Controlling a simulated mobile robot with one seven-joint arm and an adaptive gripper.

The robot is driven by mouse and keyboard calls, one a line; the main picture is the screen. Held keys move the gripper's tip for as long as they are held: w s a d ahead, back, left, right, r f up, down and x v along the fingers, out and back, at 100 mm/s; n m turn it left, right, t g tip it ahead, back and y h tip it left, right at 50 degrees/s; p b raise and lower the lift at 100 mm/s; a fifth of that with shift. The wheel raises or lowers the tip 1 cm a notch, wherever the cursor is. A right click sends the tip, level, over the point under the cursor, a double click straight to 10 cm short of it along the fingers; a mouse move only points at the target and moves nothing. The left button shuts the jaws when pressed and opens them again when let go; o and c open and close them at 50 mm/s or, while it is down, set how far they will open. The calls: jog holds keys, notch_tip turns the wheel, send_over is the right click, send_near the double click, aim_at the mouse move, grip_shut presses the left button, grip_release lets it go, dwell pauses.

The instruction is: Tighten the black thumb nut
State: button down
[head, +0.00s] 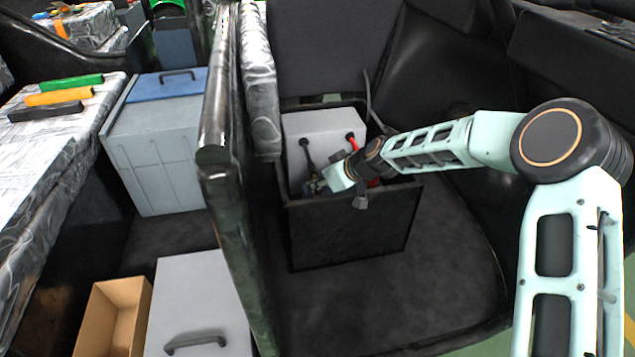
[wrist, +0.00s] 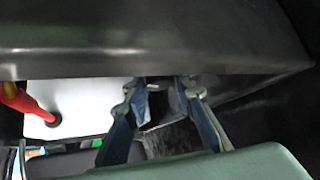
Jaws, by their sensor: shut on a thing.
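My gripper (head: 318,188) reaches down into an open black box (head: 350,235) beside a pale grey battery (head: 322,130). In the wrist view, the two fingers of my gripper (wrist: 162,90) close around a small dark piece at the edge of the black box wall (wrist: 150,60). This piece is probably the black thumb nut (wrist: 166,86), but it is dark and mostly hidden by the fingertips. In the head view the nut is hidden behind my gripper and arm. The battery's white top (wrist: 85,98) shows left of the fingers in the wrist view.
A red cable (head: 352,142) and a black cable (head: 305,150) rise from the battery; the red one (wrist: 22,100) is close left of my fingers. A dark rail (head: 215,150) stands left of the box. Grey cases (head: 160,150) and a cardboard box (head: 112,315) lie beyond it.

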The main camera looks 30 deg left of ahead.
jog(key=m+t+h+p, duration=0.1)
jog(key=m+t, duration=0.1)
jog(key=shift+s+r+m, duration=0.1)
jog(key=shift+r+m, duration=0.05)
jog(key=shift+m, duration=0.15)
jog(key=m+p, duration=0.1)
jog(key=p, duration=0.1)
jog(key=m+t+h+p, duration=0.1)
jog(key=m+p, duration=0.1)
jog(key=shift+r+t, duration=0.2)
jog(key=shift+t, duration=0.1)
jog(key=m+t+h+p, duration=0.1)
jog(key=m+h+p, duration=0.1)
jog(key=p, duration=0.6)
jog(key=shift+m+h, duration=0.3)
jog(key=shift+m, duration=0.3)
jog(key=m+p, duration=0.1)
jog(key=p, duration=0.2)
jog(key=shift+f+t+h, duration=0.1)
jog(key=shift+t+h, duration=0.3)
jog(key=shift+d+m+p, duration=0.1)
jog(key=shift+m+p, duration=0.3)
jog(key=shift+p, duration=0.45)
jog(key=shift+f+m+h+p, duration=0.3)
jog(key=shift+h+p, duration=0.1)
jog(key=shift+p, duration=0.3)
jog(key=c, duration=1.6)
grip_release()
